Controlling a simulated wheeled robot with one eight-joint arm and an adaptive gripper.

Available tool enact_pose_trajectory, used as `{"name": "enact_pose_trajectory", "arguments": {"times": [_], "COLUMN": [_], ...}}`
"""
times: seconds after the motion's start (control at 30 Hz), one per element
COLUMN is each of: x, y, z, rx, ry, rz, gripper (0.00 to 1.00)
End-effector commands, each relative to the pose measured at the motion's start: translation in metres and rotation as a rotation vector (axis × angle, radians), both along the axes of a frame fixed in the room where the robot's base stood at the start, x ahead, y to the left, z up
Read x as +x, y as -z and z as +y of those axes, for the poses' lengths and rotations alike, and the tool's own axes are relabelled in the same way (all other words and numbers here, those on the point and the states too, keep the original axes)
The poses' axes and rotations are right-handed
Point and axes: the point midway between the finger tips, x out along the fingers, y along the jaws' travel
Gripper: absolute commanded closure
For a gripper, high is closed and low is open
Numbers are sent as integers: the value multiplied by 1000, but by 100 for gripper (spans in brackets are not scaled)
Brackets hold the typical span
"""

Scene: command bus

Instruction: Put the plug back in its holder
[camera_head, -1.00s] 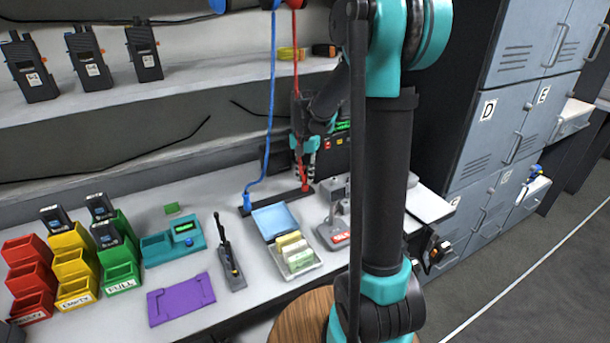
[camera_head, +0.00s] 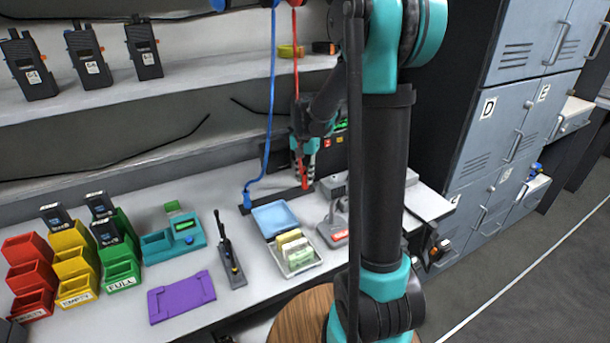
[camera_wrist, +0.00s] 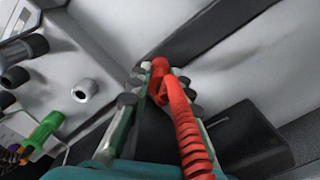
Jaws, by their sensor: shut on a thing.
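The red plug (camera_wrist: 159,68) with its coiled red cable is between the fingertips of my gripper (camera_wrist: 160,80) in the wrist view. The gripper is shut on it. In the head view my gripper (camera_head: 303,170) points down, with the red plug (camera_head: 304,180) showing between the fingers. The black holder strip (camera_head: 278,198) lies at the back of the counter, and the plug is at its right end. The dark strip (camera_wrist: 205,38) also shows just beyond the plug in the wrist view. I cannot tell whether the plug is seated or just above.
A blue plug and cable (camera_head: 248,197) stand at the strip's left end. An open blue-lidded box (camera_head: 297,262) and a grey desk device (camera_head: 333,232) are in front. A shelf with radios (camera_head: 90,68) is above left. Lockers (camera_head: 505,130) stand right.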

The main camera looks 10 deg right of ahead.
Motion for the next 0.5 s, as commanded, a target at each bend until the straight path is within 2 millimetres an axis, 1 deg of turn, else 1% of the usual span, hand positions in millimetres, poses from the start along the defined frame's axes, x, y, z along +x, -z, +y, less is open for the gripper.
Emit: {"name": "enact_pose_trajectory", "arguments": {"times": [0.2,0.23,0.4,0.5], "x": [0,0,0,0], "y": [0,0,0,0], "z": [0,0,0,0], "rx": [0,0,0,0], "ry": [0,0,0,0], "rz": [0,0,0,0], "gripper": [100,79,57,57]}}
